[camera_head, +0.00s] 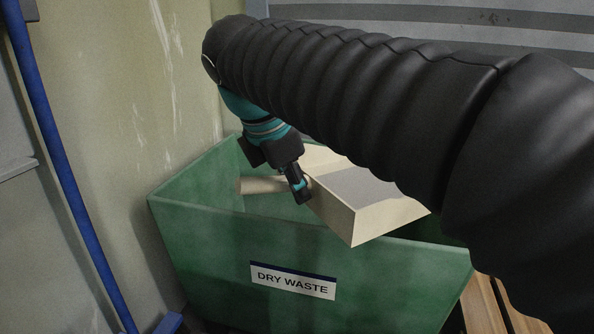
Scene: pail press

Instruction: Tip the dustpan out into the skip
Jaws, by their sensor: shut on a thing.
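The skip is a green open bin (215,243) with a "DRY WASTE" label (293,280) on its front wall. My gripper (301,193) is over the skip and shut on the handle (262,185) of the dustpan. The dustpan (354,222) is a pale, cream-coloured box shape with a grey inside surface. It is held over the skip's opening, close to the front rim, and looks tilted. I see no loose waste in the visible part of the pan. My arm hides part of the dustpan and the skip's right and back sides.
A blue pole (68,170) stands at the left, near a scuffed pale wall (130,90). Wooden slats (490,303) lie at the lower right beside the skip. A grey striped surface (430,22) is behind my arm.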

